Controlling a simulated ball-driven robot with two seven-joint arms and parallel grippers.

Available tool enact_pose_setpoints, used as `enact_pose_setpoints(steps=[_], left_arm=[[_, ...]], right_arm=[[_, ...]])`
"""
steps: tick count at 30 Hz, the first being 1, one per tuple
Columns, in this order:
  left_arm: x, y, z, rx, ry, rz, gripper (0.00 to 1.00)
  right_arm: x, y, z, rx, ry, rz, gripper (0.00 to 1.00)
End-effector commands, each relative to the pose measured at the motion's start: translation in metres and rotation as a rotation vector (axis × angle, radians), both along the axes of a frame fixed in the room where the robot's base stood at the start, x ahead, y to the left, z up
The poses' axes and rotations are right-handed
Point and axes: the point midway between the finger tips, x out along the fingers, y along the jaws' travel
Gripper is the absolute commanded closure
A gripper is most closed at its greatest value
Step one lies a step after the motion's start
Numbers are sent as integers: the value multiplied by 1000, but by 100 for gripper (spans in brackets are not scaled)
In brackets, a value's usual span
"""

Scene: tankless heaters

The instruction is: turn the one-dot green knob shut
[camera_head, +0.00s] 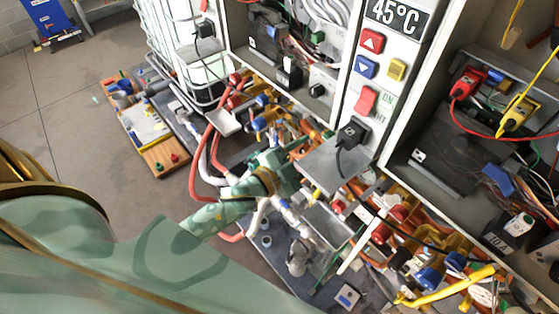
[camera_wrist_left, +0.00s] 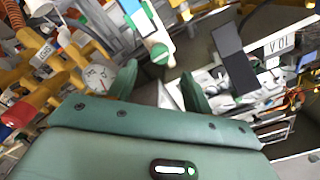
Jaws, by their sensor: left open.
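My left gripper (camera_head: 290,170) reaches in from the left, low over the crowded pipes and valves under the heater cabinets. In the left wrist view its two green fingers (camera_wrist_left: 160,86) stand apart with nothing visible between them. A round green knob (camera_wrist_left: 160,53) with a pale bar across its face shows just beyond the fingertips, apart from them. I cannot make out any dots on it, so I cannot tell if it is the one-dot knob. I cannot pick it out in the head view, where my gripper and the clutter cover that area. My right gripper is not in view.
A white round dial (camera_wrist_left: 98,77) and yellow pipes sit left of the fingers. A dark flat plate (camera_wrist_left: 233,58) stands close on the right. A grey shelf (camera_head: 335,168) juts out beside my gripper. Open floor (camera_head: 60,110) lies at the left.

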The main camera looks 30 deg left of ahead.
Motion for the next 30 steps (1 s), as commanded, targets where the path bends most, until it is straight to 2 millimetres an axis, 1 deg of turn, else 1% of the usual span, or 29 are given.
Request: enact_pose_setpoints(steps=[1,6,9,12,17,30], left_arm=[[-15,5,-3,0,4,1,50],[-56,20,-3,0,4,1,50],[-74,27,-2,1,2,-1,50],[-86,31,-2,1,1,0,50],[-94,34,0,1,-1,1,50],[-94,34,0,1,-1,1,50]], right_arm=[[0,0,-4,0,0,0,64],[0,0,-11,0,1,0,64],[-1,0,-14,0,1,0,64],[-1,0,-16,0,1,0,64],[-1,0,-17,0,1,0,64],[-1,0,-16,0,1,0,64]])
